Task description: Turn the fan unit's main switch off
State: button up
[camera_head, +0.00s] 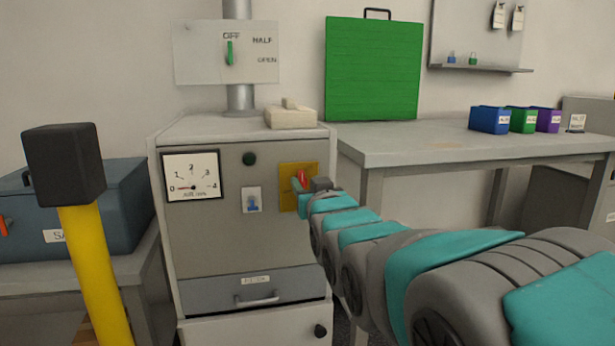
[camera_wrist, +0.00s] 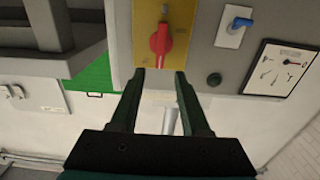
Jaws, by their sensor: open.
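The main switch looks to be the red rotary knob (camera_head: 301,178) on a yellow plate (camera_head: 285,200), on the front of the grey fan unit (camera_head: 225,235). In the wrist view the red knob (camera_wrist: 160,40) shows whole, its grip roughly upright in the picture on the yellow plate (camera_wrist: 178,59). My gripper (camera_wrist: 160,73) is open and empty. Its two fingertips point at the knob and lie just below it in that view, one to each side; no contact is visible. In the head view my gripper (camera_head: 318,184) is beside the plate, partly covering it.
Beside the plate are a blue toggle (camera_head: 252,203), a dark green button (camera_head: 249,158) and an air gauge (camera_head: 191,176) reading near 0. Above, a green lever (camera_head: 229,53) stands under OFF. A workbench (camera_head: 440,145) stands right, a blue case (camera_head: 75,215) left.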

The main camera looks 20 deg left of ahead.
aim_at(302, 176)
jog(key=shift+x, duration=2.6)
grip_shut()
